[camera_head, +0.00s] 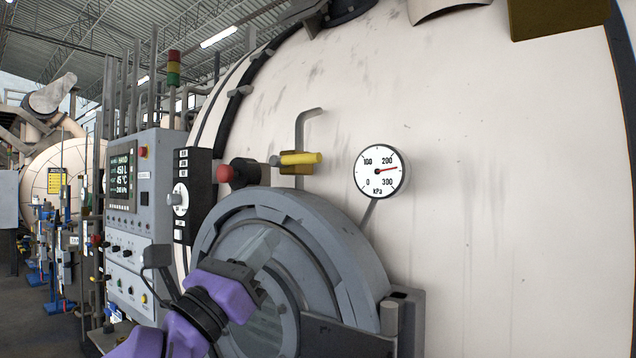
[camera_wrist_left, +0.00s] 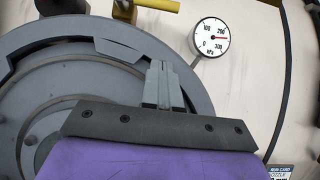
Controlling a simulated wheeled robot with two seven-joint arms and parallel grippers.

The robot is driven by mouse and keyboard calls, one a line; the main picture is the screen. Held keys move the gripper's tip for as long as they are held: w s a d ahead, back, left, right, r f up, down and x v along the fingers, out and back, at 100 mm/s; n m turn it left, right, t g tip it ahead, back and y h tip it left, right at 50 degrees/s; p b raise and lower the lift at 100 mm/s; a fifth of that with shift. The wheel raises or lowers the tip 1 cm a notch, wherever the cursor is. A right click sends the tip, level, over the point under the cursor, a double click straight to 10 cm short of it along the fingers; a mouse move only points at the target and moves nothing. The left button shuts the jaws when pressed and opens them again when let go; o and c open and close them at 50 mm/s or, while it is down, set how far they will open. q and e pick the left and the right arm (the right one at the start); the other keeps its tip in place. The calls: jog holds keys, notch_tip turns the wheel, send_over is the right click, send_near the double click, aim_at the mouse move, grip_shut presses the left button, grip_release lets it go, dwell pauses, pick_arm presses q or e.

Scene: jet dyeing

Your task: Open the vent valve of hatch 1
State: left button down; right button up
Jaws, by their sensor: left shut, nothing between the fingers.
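The vent valve's yellow handle (camera_head: 301,158) lies about level, across the upright bent grey pipe (camera_head: 301,125) above the hatch. Part of the handle shows at the top edge of the left wrist view (camera_wrist_left: 155,5). The round grey hatch (camera_head: 345,255) has a glass in its middle, partly hidden by my arm. My left gripper (camera_head: 266,245) is in front of the hatch, below the handle and apart from it. Its fingers (camera_wrist_left: 163,85) are together and empty. The pressure gauge (camera_head: 380,171) right of the valve has its red needle between 200 and 300 kPa. My right gripper is out of view.
A red knob (camera_head: 225,174) sits left of the valve. A control panel (camera_head: 128,220) with a screen and a black switch box (camera_head: 190,197) stand at the left. The large pale vessel wall (camera_head: 500,180) is clear right of the gauge.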

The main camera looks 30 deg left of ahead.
aim_at(301, 159)
pick_arm(q)
jog(key=w+r+p, duration=0.6)
jog(key=w+r, duration=0.2)
jog(key=r, duration=0.1)
jog(key=shift+w+d+r+p, duration=0.15)
jog(key=shift+d+r+p, duration=0.2)
jog(key=shift+r+p, duration=0.05)
dwell(0.4)
